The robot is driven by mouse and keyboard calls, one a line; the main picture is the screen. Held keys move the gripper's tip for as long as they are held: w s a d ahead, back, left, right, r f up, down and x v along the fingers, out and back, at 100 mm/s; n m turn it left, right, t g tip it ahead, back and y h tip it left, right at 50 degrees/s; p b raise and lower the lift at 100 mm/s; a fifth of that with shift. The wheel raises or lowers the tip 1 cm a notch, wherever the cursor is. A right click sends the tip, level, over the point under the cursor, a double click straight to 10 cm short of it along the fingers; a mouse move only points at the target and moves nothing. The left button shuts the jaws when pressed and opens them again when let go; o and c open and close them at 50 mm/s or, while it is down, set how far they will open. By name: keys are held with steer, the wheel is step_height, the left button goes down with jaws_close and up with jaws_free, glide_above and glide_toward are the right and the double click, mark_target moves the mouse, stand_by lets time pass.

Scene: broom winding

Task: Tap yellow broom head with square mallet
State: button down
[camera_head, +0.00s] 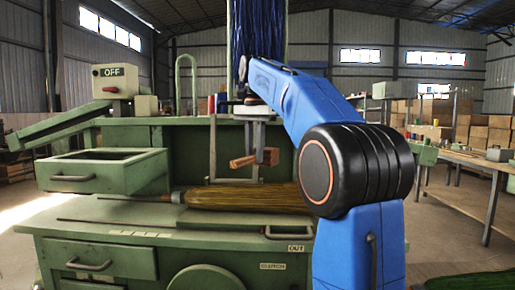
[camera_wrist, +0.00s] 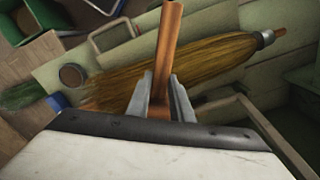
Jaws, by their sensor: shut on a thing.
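The yellow broom head (camera_head: 240,196) lies flat on the green workbench, its bound end with a grey collar to the left and its bristles spreading right behind my arm. It also shows in the wrist view (camera_wrist: 215,58). My gripper (camera_head: 257,148) is shut on a brown wooden mallet (camera_head: 242,162) and holds it above the broom head, apart from it in the head view. In the wrist view the mallet (camera_wrist: 168,45) rises between the two grey fingers (camera_wrist: 162,98), and the broom lies behind it. Part of the mallet is hidden by the fingers.
The green bench (camera_head: 110,210) carries an open drawer box (camera_head: 100,168) at left and a thin rod. A control box (camera_head: 115,82) marked OFF stands at the back left. Blue bristles (camera_head: 258,40) hang behind my arm. A side table (camera_head: 468,190) stands at right.

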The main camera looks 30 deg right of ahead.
step_height(320, 180, down, 8)
steer(key=shift+r, duration=3.3)
